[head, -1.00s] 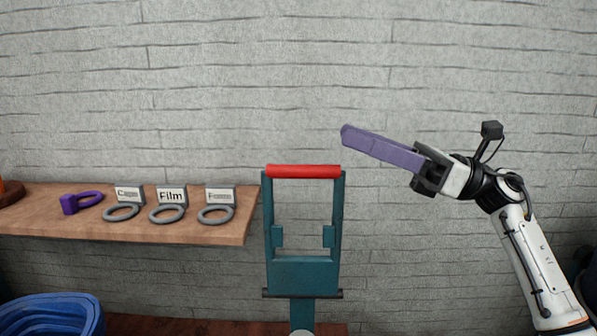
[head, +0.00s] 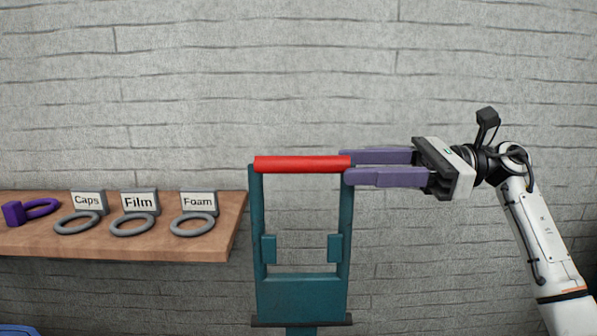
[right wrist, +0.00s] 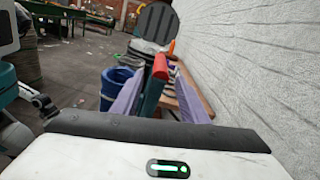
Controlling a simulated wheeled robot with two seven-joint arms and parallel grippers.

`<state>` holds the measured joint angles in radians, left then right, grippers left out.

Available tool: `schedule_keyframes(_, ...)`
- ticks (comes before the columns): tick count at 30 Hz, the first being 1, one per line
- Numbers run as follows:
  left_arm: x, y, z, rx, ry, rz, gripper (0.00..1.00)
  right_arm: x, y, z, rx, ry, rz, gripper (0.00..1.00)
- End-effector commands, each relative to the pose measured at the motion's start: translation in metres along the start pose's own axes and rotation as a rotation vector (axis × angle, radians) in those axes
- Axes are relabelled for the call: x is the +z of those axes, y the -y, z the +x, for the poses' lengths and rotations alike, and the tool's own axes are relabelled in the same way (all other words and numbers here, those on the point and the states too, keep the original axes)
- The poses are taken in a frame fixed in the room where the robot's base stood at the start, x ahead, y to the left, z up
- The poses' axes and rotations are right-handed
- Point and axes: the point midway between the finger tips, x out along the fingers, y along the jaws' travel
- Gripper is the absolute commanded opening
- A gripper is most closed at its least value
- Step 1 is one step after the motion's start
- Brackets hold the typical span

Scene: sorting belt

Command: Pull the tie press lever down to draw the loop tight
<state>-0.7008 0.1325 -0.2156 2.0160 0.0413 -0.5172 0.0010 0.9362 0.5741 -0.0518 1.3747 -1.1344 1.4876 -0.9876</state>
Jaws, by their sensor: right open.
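The tie press lever is a teal frame (head: 301,297) with a red crossbar handle (head: 300,164) at its top, upright in the middle of the head view. My right gripper (head: 347,167) is open, with its two purple fingers level and pointing left. Its fingertips are at the right end of the red handle, one finger above it and one below. In the right wrist view the red handle (right wrist: 160,67) lies between the two spread fingers. I cannot tell whether either finger touches it. My left gripper is not in view.
A blue bin (right wrist: 116,85) shows in the wrist view. A grey brick wall stands behind.

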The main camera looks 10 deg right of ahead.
Motion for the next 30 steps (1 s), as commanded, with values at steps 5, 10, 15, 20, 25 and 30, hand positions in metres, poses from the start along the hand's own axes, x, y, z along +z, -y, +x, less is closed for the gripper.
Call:
schedule_keyframes(5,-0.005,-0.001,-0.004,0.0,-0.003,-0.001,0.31,0.002,-0.001,0.029,0.005,0.004,0.001,0.4)
schedule_keyframes(10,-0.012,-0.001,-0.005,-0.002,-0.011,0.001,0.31,0.003,-0.001,0.062,0.004,0.004,0.001,0.4)
schedule_keyframes(15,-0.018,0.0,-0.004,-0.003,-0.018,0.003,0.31,0.002,0.0,0.085,0.002,0.003,0.001,0.4)
schedule_keyframes(20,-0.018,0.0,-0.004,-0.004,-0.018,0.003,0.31,0.001,0.0,0.096,0.0,0.002,0.001,0.4)
schedule_keyframes(25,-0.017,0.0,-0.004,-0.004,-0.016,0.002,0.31,0.001,0.0,0.097,0.0,0.001,0.001,0.4)
schedule_keyframes(30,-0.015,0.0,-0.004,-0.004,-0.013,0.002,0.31,0.001,0.0,0.097,0.0,0.001,0.0,0.3)
